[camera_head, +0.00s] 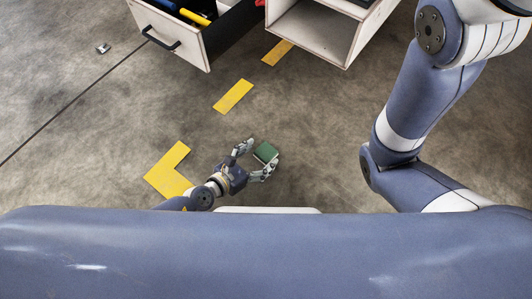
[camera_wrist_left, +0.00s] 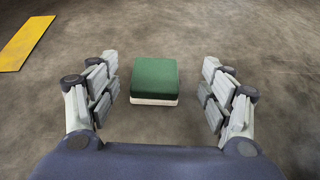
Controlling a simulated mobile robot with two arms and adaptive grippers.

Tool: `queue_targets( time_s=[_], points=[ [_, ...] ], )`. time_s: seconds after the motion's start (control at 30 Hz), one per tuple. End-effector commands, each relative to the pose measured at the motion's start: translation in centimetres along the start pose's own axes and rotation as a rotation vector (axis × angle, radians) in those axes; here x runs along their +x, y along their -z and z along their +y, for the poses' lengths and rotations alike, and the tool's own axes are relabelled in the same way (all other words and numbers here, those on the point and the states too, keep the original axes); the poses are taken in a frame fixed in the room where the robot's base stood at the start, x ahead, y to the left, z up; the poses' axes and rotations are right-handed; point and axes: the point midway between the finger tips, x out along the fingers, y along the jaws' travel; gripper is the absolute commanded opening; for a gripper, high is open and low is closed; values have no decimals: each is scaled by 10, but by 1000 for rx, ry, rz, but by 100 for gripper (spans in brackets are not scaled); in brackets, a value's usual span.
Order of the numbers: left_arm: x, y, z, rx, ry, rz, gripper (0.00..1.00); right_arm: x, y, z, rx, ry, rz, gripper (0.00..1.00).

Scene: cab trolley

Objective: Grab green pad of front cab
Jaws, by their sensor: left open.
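A green pad with a pale base (camera_head: 265,152) shows in the head view just ahead of my left gripper (camera_head: 258,158). In the left wrist view the green pad (camera_wrist_left: 154,78) lies ahead, centred between the fingers, with its white lower part facing me. My left gripper (camera_wrist_left: 158,98) is open, with one finger on each side of the pad and visible gaps on both sides. How far the pad reaches between the fingertips is hard to tell. The fingers do not seem to touch it. My right gripper is not in view.
A white cabinet (camera_head: 312,35) with an open drawer (camera_head: 178,37) stands at the top of the head view. Yellow tape strips (camera_head: 233,96) mark the grey-brown floor. A small metal object (camera_head: 103,48) lies at the upper left. The floor around the pad is clear.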

Motion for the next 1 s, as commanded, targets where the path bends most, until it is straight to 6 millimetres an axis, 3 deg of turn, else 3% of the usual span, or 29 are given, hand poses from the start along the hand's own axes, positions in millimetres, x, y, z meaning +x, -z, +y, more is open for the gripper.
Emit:
queue_targets(
  time_s=[0.17, 0.4, 0.73, 0.93, 1.0],
  points=[
    [15, 0, 2, -2, -1, -1, 73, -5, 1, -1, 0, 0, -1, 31],
    [50, 0, 5, -4, -1, -1, 73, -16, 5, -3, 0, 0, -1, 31],
    [57, -1, 5, -2, 0, 1, 73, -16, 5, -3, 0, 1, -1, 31],
    [56, -1, 5, -2, 0, 1, 30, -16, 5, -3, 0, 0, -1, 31],
    [56, -1, 5, -2, 0, 1, 25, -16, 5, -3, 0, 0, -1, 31]
  ],
)
